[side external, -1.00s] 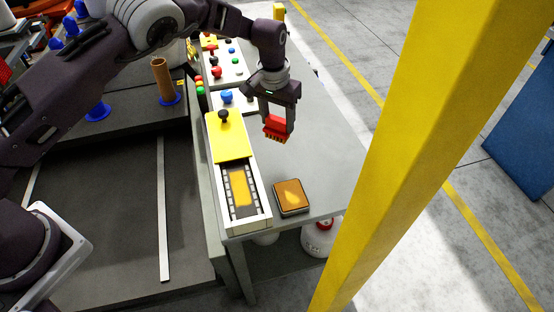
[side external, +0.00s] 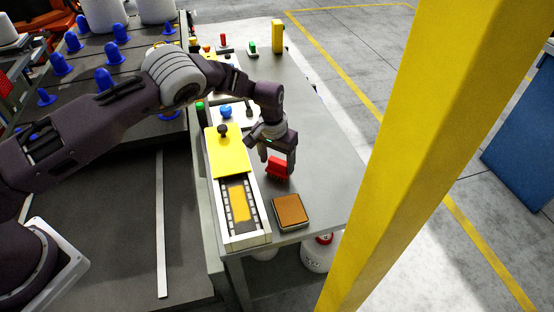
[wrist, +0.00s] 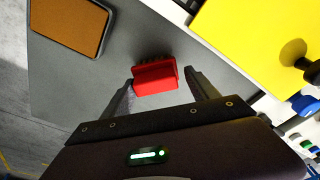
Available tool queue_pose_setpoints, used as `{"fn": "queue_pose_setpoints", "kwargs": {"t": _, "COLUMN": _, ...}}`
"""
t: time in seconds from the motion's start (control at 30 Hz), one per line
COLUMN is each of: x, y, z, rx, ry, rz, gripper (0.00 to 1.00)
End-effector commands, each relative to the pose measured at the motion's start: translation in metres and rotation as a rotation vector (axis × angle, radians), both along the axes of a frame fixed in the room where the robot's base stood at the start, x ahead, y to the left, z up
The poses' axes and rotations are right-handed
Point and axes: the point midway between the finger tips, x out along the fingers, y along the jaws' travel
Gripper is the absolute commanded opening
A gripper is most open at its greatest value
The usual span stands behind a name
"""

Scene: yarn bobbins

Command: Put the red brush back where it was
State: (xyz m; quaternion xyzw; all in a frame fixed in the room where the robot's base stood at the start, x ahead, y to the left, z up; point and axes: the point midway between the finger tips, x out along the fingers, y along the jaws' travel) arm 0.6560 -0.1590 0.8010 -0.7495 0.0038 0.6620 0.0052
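In the wrist view the red brush (wrist: 155,77) lies between the two fingertips, dark bristles facing up in the picture. My gripper (side external: 277,158) is low over it, one finger on each side. In the wrist view my gripper (wrist: 158,76) shows a narrow grey gap between the brush and the right finger; the left finger is beside or touching its end. The fingers look open. The brush's underside is hidden.
The brown-topped pad (side external: 291,210) lies near the table's front edge. The long white box (side external: 243,239) with a yellow sliding lid (side external: 229,152) stands left of the brush. A yellow post (side external: 390,150) rises at the right. The table (side external: 325,150) is clear right of the gripper.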

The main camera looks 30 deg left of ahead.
Motion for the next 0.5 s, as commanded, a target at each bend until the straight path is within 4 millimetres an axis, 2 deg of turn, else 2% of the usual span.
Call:
{"fn": "queue_pose_setpoints", "kwargs": {"t": 0.3, "x": 0.000, "y": -0.001, "z": 0.003, "rx": -0.001, "ry": 0.000, "rz": 0.000, "gripper": 0.76}}
{"fn": "queue_pose_setpoints", "kwargs": {"t": 0.37, "x": 0.000, "y": -0.001, "z": 0.012, "rx": -0.001, "ry": -0.002, "rz": 0.000, "gripper": 0.76}}
{"fn": "queue_pose_setpoints", "kwargs": {"t": 0.5, "x": -0.005, "y": -0.001, "z": 0.049, "rx": -0.003, "ry": -0.003, "rz": 0.001, "gripper": 0.76}}
